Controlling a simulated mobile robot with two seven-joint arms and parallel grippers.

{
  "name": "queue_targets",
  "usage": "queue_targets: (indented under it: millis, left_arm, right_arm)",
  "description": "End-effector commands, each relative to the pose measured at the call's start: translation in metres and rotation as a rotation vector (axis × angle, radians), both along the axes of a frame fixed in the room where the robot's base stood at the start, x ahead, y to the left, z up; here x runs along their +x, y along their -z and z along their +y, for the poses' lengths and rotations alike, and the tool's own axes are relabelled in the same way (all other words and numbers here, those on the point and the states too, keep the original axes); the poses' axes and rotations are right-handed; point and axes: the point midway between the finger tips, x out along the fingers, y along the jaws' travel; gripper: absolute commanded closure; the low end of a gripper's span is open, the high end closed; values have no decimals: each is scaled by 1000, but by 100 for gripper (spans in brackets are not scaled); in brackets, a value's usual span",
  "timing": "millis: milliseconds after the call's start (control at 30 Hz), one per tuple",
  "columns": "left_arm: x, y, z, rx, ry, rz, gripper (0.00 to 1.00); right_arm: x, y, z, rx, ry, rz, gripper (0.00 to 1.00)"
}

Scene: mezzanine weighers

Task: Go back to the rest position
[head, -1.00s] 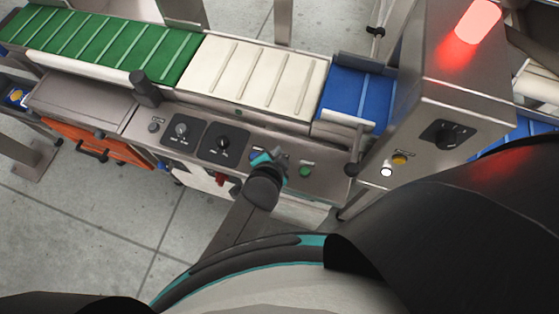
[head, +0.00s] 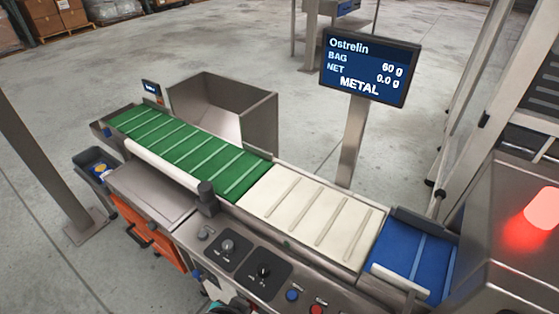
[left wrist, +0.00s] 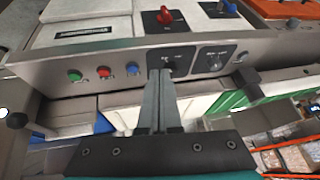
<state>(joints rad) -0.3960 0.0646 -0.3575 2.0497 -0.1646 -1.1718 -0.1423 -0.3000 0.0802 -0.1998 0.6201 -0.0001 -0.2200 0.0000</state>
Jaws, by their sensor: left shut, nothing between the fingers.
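My left gripper (left wrist: 160,76) shows in the left wrist view, its two fingers together with nothing between them. Its tips are in front of the control panel (left wrist: 50,88), near a dark rotary knob (left wrist: 169,62); I cannot tell whether they touch it. Green (left wrist: 74,75), red (left wrist: 103,71) and blue (left wrist: 133,68) buttons are left of the fingers. In the head view only a small teal and dark piece of my arm shows at the bottom edge, below the panel's knobs. My right gripper is in neither current view.
The conveyor has green (head: 185,152), white (head: 312,217) and blue (head: 412,255) belts, all empty. Behind it stand a steel bin (head: 222,105) and a screen (head: 369,67) reading "METAL", NET 0.0 g. A red lamp (head: 543,212) glows at right. A post (head: 40,150) stands left.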

Motion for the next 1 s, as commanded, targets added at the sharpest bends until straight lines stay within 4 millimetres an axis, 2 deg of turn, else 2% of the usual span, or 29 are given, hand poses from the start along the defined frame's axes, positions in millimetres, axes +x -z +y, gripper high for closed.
queue_targets:
  millis: [33, 200, 600, 1000]
  left_arm:
    - [-9, -9, 14, -11, -51, 26, 100]
    - [-33, -30, 46, -37, -168, 97, 100]
    - [-76, -71, 87, -61, -322, 191, 100]
    - [-64, 8, 83, -53, -313, 224, 100]
  right_arm:
    - [0, 0, 0, 0, 0, 0, 50]
    - [0, 0, 0, 0, 0, 0, 50]
    - [0, 0, 0, 0, 0, 0, 50]
    - [0, 9, 0, 1, 0, 0, 50]
